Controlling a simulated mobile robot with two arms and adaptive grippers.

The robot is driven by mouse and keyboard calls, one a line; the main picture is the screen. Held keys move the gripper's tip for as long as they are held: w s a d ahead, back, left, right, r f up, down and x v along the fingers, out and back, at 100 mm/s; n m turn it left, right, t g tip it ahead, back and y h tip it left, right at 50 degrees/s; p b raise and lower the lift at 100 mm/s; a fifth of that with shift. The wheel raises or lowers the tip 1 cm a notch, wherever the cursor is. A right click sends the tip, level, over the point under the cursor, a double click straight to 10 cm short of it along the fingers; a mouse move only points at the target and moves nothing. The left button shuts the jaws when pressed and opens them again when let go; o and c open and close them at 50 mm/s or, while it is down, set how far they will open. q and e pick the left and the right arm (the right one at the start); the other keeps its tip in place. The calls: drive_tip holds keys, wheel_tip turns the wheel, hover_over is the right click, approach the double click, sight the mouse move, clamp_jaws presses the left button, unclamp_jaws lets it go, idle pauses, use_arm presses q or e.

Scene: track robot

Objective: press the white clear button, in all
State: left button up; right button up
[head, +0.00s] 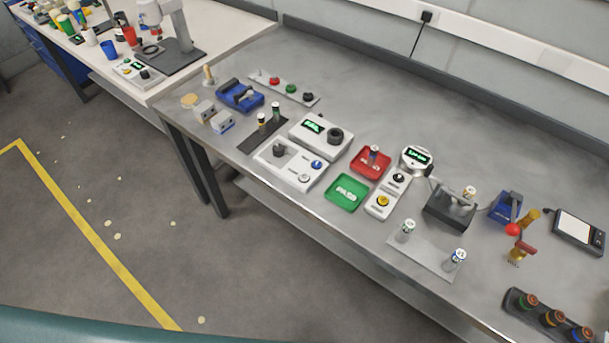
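A white control box (271,164) lies near the front edge of the steel bench, left of the green tray. It carries a dark knob (279,150), a blue button (316,164) and a small white button (304,178) at its front right corner. The labels are too small to read, so I cannot confirm which button is the clear one. A white meter (320,137) with a lit green display and a dark dial stands just behind this box. Neither of my grippers is in view, and nothing covers the buttons.
A green PASS tray (346,193) and a red tray (371,164) lie right of the box. A panel with a yellow button (383,201) stands beyond them. Blue fixture (240,95) is at left. Open floor (110,250) lies in front.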

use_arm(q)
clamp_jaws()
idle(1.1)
